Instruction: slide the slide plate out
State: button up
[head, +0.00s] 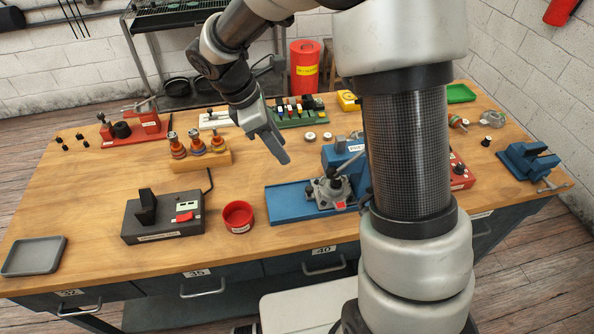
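A blue bench fixture (350,158) with a partly hidden white label stands right of centre on the bench. Its flat blue base (287,198) extends to the left. A grey metal plate (323,194), which looks like the slide plate, sits on that base at the foot of the fixture. It carries metal parts and has a small red patch at its front. My arm covers the fixture's right side. My gripper (279,150) hangs above the bench, up and left of the plate and apart from it. It is seen edge-on, so its opening cannot be told.
A red bowl (238,214) and a dark device (163,217) with a red switch stand left of the blue base. A wooden block (203,162) with several coils is behind them. A green rack (300,115) stands at the back. The front left bench is mostly clear.

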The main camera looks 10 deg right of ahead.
aim_at(309, 188)
jog(key=x, duration=1.6)
jog(key=shift+d+f, duration=0.15)
jog(key=shift+f, duration=0.2)
grip_shut()
